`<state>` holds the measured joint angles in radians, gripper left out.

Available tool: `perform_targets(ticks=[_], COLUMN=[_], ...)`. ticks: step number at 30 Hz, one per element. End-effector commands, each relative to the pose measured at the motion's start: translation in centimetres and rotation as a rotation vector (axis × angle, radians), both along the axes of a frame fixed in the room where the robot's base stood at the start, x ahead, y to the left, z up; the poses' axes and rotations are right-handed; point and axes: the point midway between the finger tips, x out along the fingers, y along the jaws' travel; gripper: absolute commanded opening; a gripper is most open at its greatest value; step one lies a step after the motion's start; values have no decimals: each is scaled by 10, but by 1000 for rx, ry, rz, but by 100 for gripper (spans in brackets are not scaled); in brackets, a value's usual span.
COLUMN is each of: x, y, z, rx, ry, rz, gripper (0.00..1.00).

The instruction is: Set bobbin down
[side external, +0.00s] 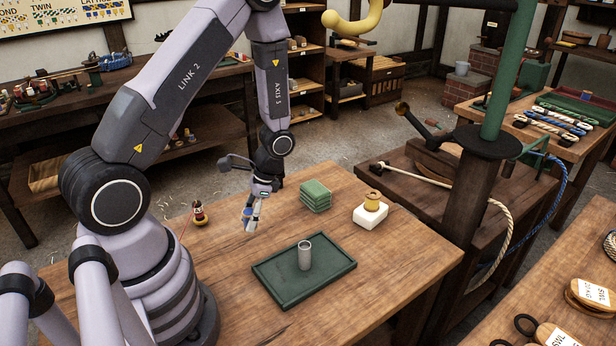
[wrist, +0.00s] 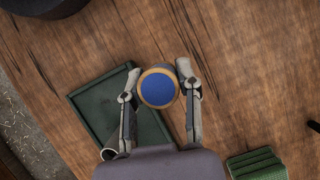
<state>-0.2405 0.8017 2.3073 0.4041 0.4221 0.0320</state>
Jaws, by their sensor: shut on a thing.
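A blue bobbin (wrist: 158,88) with a tan rim is held between the fingertips of my gripper (wrist: 161,86), seen end-on in the wrist view. In the side view my gripper (side external: 251,218) hangs over the wooden table (side external: 180,260), shut on the bobbin (side external: 247,213), which fingers partly cover. I cannot tell how far the bobbin is above the wood. A green tray (side external: 285,290) lies nearer the camera; its edge also shows in the wrist view (wrist: 90,92). A grey cylinder (side external: 304,254) stands upright on the tray.
Folded green cloths (side external: 315,195) lie right of my gripper. A yellow bobbin (side external: 372,198) sits on a white block (side external: 369,216) farther right. A dark and red spool-like item (side external: 199,212) stands to the left. Bare wood lies around the tray.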

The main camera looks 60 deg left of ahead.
Motion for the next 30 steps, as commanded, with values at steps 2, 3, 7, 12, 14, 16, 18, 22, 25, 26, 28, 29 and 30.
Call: perform_targets(ticks=[2, 3, 7, 12, 14, 16, 18, 22, 25, 26, 28, 29, 30], x=[2, 5, 26, 83, 106, 130, 153, 187, 204, 207, 214, 216, 218], y=[1, 2, 12, 40, 52, 65, 78, 96, 105, 106, 110, 111, 112], z=[10, 13, 15, 15, 18, 22, 27, 37, 43, 45, 47, 48, 49], rx=[1, 1, 0, 4, 6, 6, 7, 7, 5, 4, 4, 2, 0], ry=[-3, -3, -3, -2, -3, -3, -2, -2, -3, -3, -2, -1, -1], rz=[-14, -36, -207, -680, -877, -1097, -1302, -1610, -1764, -1797, -1866, -1885, -1908], gripper=[1, 1, 1, 1, 1, 1, 1, 1, 1, 1, 1, 1, 1])
